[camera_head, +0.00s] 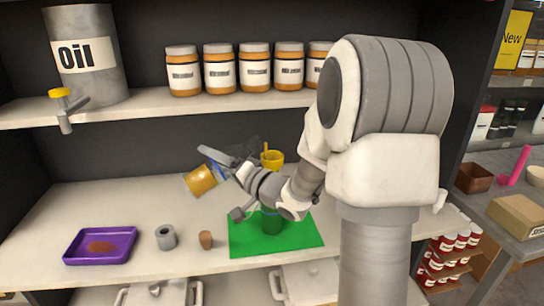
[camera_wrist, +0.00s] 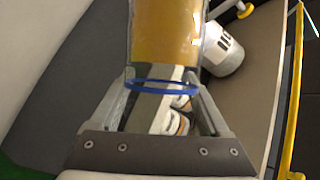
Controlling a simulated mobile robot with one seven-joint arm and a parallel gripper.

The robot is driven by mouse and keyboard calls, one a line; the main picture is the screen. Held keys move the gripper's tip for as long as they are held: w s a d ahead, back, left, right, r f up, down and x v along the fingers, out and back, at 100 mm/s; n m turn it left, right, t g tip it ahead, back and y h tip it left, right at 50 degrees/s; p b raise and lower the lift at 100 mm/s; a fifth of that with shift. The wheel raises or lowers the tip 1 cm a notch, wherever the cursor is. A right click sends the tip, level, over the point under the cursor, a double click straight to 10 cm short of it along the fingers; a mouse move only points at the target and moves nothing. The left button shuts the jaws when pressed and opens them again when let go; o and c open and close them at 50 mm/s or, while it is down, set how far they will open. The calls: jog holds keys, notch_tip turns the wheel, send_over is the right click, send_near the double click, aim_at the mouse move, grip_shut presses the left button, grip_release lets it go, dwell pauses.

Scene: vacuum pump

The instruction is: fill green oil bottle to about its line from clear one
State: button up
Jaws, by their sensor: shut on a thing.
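My gripper (camera_head: 224,164) is shut on the clear bottle (camera_head: 201,180), which holds amber oil and is tilted above the shelf. In the wrist view the clear bottle (camera_wrist: 165,35) lies between the fingers, with a blue ring line around it. The amber is at the end away from my gripper; the part nearer is see-through. The green bottle (camera_head: 271,222) stands on a green mat (camera_head: 303,234), partly hidden behind my arm. The held bottle is up and left of it, apart from it. Its oil level is unclear, and no stream of oil shows.
A purple tray (camera_head: 76,248) with a brown patch, a grey hollow cylinder (camera_head: 166,238) and a brown cork (camera_head: 206,240) lie left. A yellow cup (camera_head: 273,160) stands behind my arm. The upper shelf holds an oil can (camera_head: 95,85) with a tap, and several jars (camera_head: 255,75).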

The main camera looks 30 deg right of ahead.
aim_at(222, 150)
jog(key=shift+a+r+m, duration=0.1)
jog(key=shift+m, duration=0.3)
dwell(0.9)
jog(key=r+n+p, duration=0.1)
jog(key=n+p, duration=0.1)
jog(key=shift+d+r+g+p, duration=0.35)
jog(key=shift+r+g, duration=0.05)
jog(key=shift+d+f+n+h+p, duration=0.1)
jog(key=shift+d+n+h+p, duration=0.2)
jog(key=shift+n, duration=0.4)
jog(key=shift+f, duration=0.3)
jog(key=shift+d+r+n+g+h+p, duration=0.35)
jog(key=shift+r+n+g+p, duration=0.15)
jog(key=shift+n+p, duration=0.3)
jog(key=shift+r+n+p, duration=0.1)
jog(key=shift+n+p, duration=0.2)
jog(key=shift+n, duration=0.1)
jog(key=shift+a+n+g+h+p, duration=0.15)
jog(key=shift+n+g+h+p, duration=0.25)
jog(key=shift+n+h, duration=0.55)
jog(key=shift+d+f+n+g+h+b, duration=0.1)
jog(key=shift+f+n+g+h+b, duration=0.1)
jog(key=shift+f+n+h+b, duration=0.4)
jog(key=shift+d+f+n+g+h+b, duration=0.1)
jog(key=shift+n+g+h+b, duration=0.15)
jog(key=shift+n, duration=0.6)
